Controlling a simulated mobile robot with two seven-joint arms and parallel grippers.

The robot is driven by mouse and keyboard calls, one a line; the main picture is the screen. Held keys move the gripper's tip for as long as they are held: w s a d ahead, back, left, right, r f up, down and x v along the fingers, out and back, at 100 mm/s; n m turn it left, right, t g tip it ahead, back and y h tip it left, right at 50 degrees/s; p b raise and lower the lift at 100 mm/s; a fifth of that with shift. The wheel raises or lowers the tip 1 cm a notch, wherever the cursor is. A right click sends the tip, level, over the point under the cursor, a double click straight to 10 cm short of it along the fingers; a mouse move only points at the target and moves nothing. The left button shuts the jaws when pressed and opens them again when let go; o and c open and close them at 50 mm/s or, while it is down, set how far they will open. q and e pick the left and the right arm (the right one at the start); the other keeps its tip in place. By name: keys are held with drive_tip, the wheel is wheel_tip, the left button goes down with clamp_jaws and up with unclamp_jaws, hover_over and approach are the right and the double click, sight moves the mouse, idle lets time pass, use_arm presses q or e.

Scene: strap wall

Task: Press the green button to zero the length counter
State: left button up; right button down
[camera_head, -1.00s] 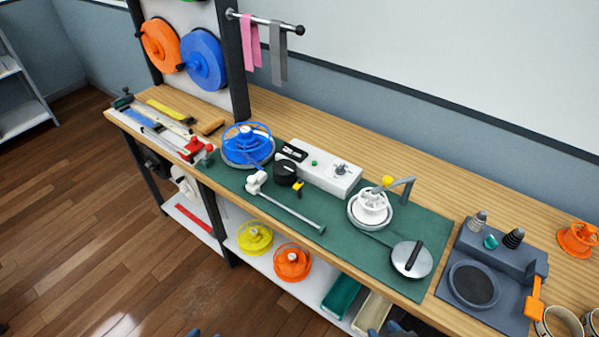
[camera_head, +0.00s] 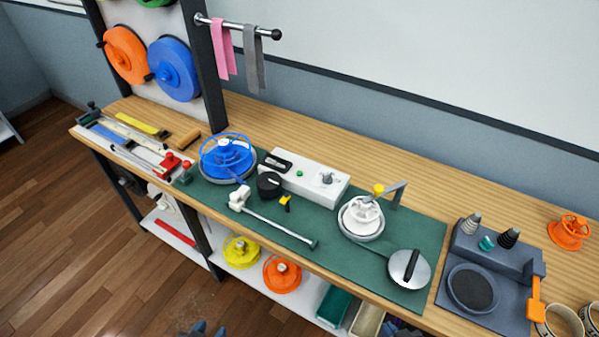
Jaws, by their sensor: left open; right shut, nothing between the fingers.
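The green button (camera_head: 300,174) is a small round dot on top of the white control box (camera_head: 334,192). A dark window, which looks like the length counter (camera_head: 277,163), is on the left of the box's top; its digits are too small to read. A grey knob (camera_head: 327,178) sits to the right of the button. My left gripper (camera_head: 204,328) shows only its tips at the bottom edge, open, far below the box. My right gripper (camera_head: 405,331) barely shows at the bottom edge, shut and empty. Neither touches the bench items.
The box stands on a green mat (camera_head: 330,222). A blue reel (camera_head: 227,156) is left of it, a black round knob (camera_head: 269,185) and a white-headed rod (camera_head: 275,222) in front. A white spool (camera_head: 361,215) under a bent arm is to the right. The wood behind the box is clear.

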use_arm(q)
drive_tip(key=shift+w+r, duration=0.15)
drive_tip(key=shift+w, duration=0.15)
drive_tip(key=shift+s, duration=0.2)
idle(1.2)
